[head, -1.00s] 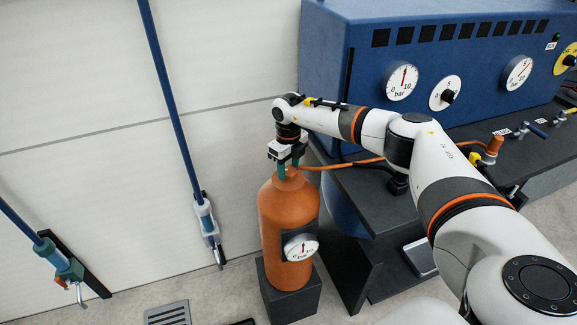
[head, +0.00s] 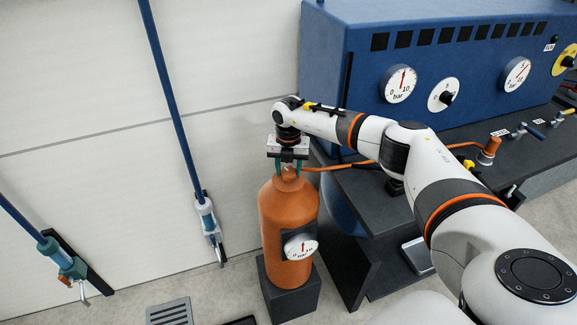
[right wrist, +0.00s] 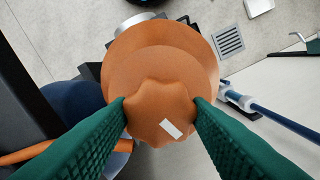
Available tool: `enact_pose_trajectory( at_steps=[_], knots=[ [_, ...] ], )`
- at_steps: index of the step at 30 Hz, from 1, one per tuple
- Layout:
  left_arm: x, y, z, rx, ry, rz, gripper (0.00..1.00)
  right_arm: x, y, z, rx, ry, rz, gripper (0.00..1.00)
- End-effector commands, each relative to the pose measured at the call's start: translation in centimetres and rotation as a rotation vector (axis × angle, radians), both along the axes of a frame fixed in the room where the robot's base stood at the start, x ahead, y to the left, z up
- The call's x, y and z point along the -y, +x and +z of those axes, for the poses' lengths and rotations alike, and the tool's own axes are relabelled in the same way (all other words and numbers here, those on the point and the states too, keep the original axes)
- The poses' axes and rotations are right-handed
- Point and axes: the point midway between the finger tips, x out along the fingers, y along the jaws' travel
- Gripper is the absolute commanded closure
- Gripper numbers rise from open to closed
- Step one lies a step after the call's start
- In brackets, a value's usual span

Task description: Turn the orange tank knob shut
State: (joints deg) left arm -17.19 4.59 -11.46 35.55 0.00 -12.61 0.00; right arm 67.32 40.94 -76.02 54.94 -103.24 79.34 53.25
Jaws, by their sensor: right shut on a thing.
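The orange tank (head: 287,222) stands upright on a dark block, with a round white gauge (head: 300,247) on its front. My right gripper (head: 290,170) reaches down over the tank's top from above. In the right wrist view its green fingers (right wrist: 160,112) are shut on the lobed orange tank knob (right wrist: 160,100), one on each side. A white mark (right wrist: 170,128) shows on the knob's top, slanted. In the head view the knob is mostly hidden by the gripper. My left gripper is not in view.
An orange hose (head: 340,166) runs from the tank top to the right. A blue panel (head: 440,60) with gauges stands behind a dark bench (head: 350,185). A floor drain (head: 168,313) lies at the front left.

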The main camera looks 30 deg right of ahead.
Motion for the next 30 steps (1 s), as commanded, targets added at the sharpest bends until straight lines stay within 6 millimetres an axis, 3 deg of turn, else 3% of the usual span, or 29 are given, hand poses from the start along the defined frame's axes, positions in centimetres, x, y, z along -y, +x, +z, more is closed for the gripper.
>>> enact_pose_trajectory(
  at_steps=[12,30],
  knots=[
    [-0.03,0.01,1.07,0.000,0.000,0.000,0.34,0.07,0.11,0.22,0.004,-0.001,-0.266,0.78],
    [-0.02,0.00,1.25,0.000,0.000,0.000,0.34,0.11,0.16,0.20,0.006,0.000,-0.340,0.78]
  ],
)
